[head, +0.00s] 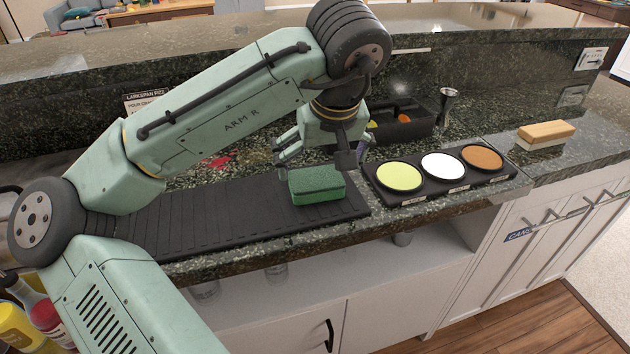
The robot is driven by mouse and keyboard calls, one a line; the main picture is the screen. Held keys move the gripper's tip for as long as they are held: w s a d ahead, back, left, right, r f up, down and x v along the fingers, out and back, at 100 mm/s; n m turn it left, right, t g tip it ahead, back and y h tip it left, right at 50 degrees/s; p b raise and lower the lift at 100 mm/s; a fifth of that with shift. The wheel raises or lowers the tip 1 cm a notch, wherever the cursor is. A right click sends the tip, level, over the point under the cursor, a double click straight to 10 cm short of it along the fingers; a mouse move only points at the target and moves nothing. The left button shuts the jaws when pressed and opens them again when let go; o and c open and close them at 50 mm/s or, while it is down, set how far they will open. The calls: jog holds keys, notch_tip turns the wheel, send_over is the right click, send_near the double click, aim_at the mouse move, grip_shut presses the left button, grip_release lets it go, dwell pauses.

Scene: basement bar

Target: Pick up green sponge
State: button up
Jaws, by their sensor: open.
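My gripper (318,160) is open and points down just above and behind the sponge. Its fingers are spread to the left and right, with nothing between them. Whether a fingertip touches the sponge cannot be told from this view.
A black tray with yellow, white and orange-brown round dishes (440,185) stands to the right. A black caddy (405,128), a metal jigger (447,103) and a wood-topped brush or block (546,133) stand farther off. Bottles (35,310) are at lower left.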

aim_at(316, 178)
jog(key=x, duration=0.2)
jog(key=p+x, duration=0.1)
jog(key=x, duration=0.2)
jog(key=shift+a+f, duration=0.3)
jog(key=shift+f, duration=0.05)
jog(key=shift+s, duration=0.1)
jog(key=shift+c, duration=0.4)
jog(key=c, duration=0.7)
